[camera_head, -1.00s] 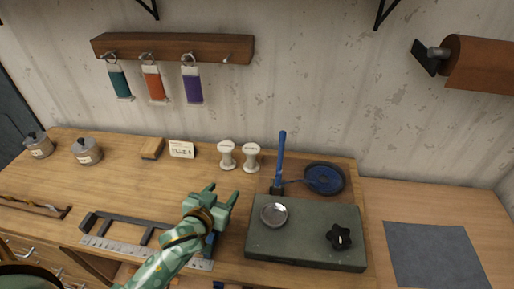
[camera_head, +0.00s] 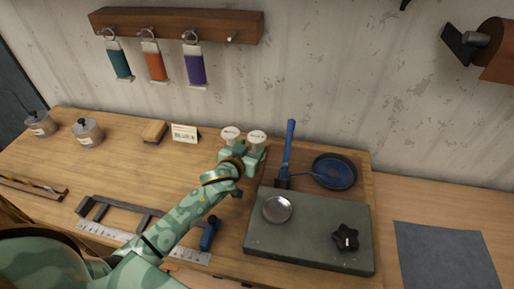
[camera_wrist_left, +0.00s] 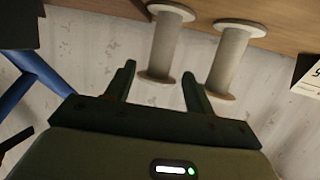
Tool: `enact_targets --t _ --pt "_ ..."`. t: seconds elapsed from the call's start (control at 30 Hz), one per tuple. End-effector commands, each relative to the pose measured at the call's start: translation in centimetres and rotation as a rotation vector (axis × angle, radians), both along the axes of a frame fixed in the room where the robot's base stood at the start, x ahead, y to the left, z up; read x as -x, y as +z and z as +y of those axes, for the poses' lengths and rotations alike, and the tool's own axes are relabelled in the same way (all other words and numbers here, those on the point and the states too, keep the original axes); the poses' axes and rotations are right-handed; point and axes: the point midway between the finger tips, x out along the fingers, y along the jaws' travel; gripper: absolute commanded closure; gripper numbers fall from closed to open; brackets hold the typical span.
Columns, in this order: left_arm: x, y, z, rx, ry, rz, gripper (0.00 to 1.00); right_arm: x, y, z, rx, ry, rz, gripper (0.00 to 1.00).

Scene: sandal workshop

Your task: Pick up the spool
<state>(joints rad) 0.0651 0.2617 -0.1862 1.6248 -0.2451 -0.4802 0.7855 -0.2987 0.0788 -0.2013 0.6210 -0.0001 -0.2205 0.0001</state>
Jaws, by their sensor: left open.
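Two pale spools stand side by side on the bench near the wall, the left spool (camera_head: 230,133) and the right spool (camera_head: 257,137). My left gripper (camera_head: 246,155) is just in front of them and hides their lower parts in the head view. It is open and empty. In the left wrist view, its fingers (camera_wrist_left: 159,72) point at the right spool (camera_wrist_left: 164,45), whose end shows between the fingertips. The left spool (camera_wrist_left: 229,60) stands outside the fingers there. I cannot tell how deep the spool is between the fingers. My right gripper is not in view.
A small card (camera_head: 184,133) and a wooden block (camera_head: 154,131) stand left of the spools. A blue-handled tool (camera_head: 289,150), a blue-filled dish (camera_head: 334,171) and a green slab (camera_head: 310,235) are to the right. A metal frame (camera_head: 130,213) lies at front left.

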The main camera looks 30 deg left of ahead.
Motion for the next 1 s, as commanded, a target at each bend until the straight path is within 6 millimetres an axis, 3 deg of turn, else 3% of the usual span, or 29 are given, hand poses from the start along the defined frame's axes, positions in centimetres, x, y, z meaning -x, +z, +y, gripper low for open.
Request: enact_targets --t 0.27,0.53,0.57,0.73,1.0 --pt "-4.2 -1.4 0.2 0.0 0.0 -0.001 0.46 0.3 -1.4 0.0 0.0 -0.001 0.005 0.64" --pt "-4.7 -1.4 0.3 0.0 0.0 -0.001 0.46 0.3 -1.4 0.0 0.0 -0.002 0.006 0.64" --pt "-4.7 -1.4 0.3 0.0 0.0 -0.001 0.49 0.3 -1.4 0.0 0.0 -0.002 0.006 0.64" --pt "-4.7 -1.4 0.3 0.0 0.0 0.0 0.94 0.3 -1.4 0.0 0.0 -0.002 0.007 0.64" --pt "-4.7 -1.4 0.3 0.0 0.0 0.0 0.94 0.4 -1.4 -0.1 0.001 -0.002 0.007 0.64"
